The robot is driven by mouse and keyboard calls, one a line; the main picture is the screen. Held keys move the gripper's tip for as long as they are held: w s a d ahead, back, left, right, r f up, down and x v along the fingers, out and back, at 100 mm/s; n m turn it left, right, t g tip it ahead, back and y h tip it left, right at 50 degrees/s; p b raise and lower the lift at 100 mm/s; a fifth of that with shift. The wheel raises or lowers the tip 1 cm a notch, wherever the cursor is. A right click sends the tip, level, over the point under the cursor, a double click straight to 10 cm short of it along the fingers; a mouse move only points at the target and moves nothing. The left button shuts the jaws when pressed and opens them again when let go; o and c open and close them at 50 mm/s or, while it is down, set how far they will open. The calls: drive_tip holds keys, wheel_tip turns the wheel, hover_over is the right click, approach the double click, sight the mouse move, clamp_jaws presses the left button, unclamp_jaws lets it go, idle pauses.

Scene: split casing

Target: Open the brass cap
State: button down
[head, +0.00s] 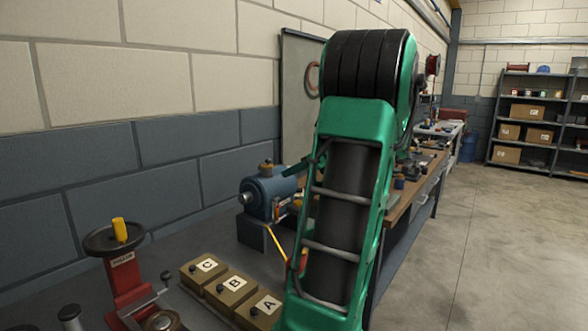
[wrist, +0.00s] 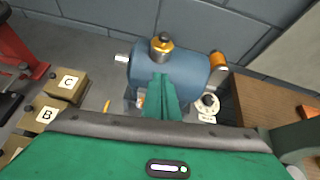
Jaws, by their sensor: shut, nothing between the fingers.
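The blue casing (wrist: 172,72) lies on its side on a dark block, with a grey shaft stub at its left end. The brass cap (wrist: 162,43), with a dark knob on top, sits upright on top of the casing. The cap also shows in the head view (head: 266,167), on the casing (head: 270,190) left of my arm. My green gripper (wrist: 160,79) is shut and empty, its fingertips in front of the casing and below the cap in the wrist picture. Whether the fingers touch the casing cannot be told. An orange-brass fitting (wrist: 217,60) is at the casing's right end.
Lettered boxes A (head: 262,309), B (head: 230,290) and C (head: 203,270) stand left of the casing. A red stand with a handwheel (head: 114,238) is farther left. A round tagged part (wrist: 208,104) and a wooden bench (wrist: 262,105) lie right. The wall is behind.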

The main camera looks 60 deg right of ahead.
sight(272, 166)
drive_tip(key=w, duration=0.2)
drive_tip(key=w+r, duration=0.1)
drive_tip(key=shift+w+r, duration=0.1)
drive_tip(key=shift+w, duration=0.3)
drive_tip(key=shift+w+r, duration=0.35)
